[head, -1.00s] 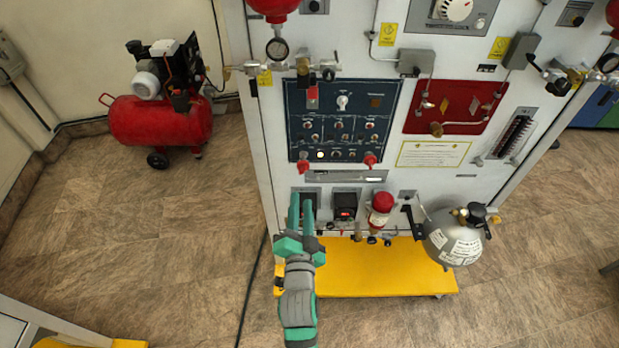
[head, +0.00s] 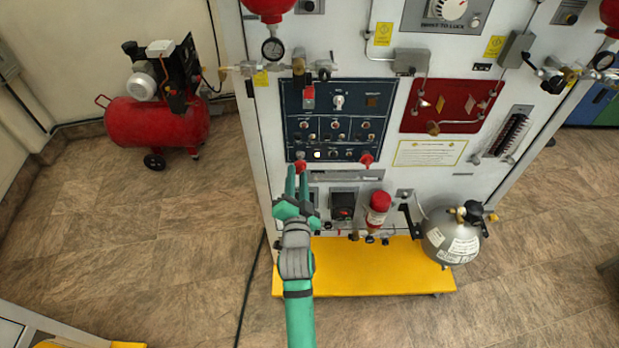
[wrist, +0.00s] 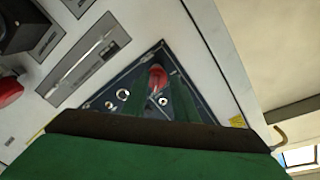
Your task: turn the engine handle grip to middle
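The blue control panel (head: 338,112) on the trainer's front has two red handle grips at its lower edge, a left one (head: 300,165) and a right one (head: 367,159). I cannot read which is labelled engine. My gripper (head: 297,172) is raised to the left red grip, its two green fingers pointing up at it and partly covering it. In the wrist view, a red grip (wrist: 157,77) shows between the two spread fingers, near their tips. The fingers look open; I see no contact. The grip's exact turn is hard to read.
To the right of the gripper are a black box (head: 343,205), a red-topped cylinder (head: 377,207) and a silver tank (head: 452,240). A yellow base (head: 350,268) juts out below. A red compressor (head: 155,122) stands at the left. Floor between is clear.

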